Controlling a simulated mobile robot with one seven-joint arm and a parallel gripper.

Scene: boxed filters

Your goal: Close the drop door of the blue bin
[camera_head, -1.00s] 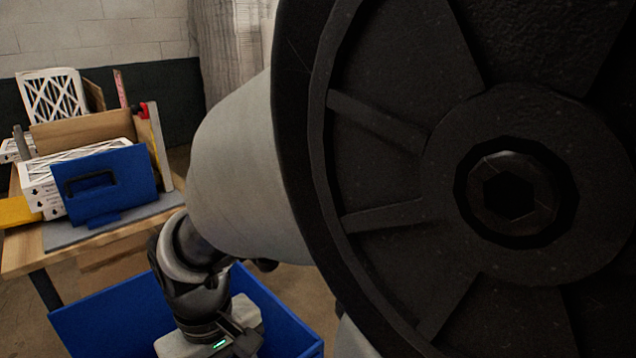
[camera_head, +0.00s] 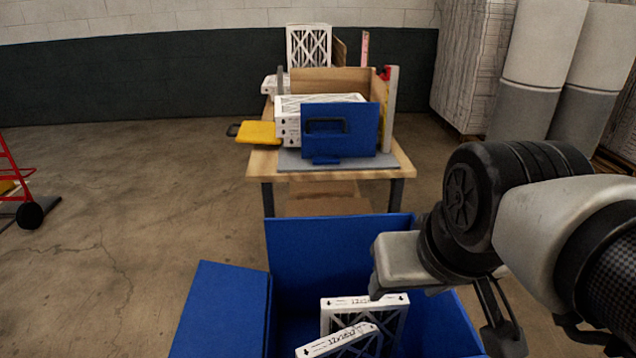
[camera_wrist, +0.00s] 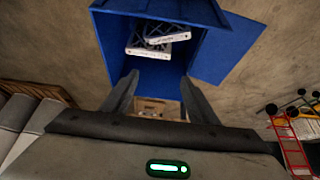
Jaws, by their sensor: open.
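The blue bin (camera_head: 340,245) stands at the bottom middle of the head view, its front cut off by the frame. A blue panel, which looks like its drop door (camera_head: 222,310), is open, swung out from the bin's left side. In the wrist view, the bin (camera_wrist: 110,50) is at the top and the panel (camera_wrist: 228,48) juts out on the right. My gripper (camera_wrist: 159,76) is open and empty. Its fingers point towards the bin and appear apart from the door. In the head view, my arm reaches in from the right, partly hiding the bin's right side.
White-framed filters (camera_head: 365,302) stand and lean inside the bin. Behind it, a wooden table (camera_head: 262,165) carries boxed filters (camera_head: 290,125), a blue handled panel (camera_head: 340,130) and a yellow piece (camera_head: 258,132). A red hand cart (camera_head: 12,170) is far left. Floor left of the bin is clear.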

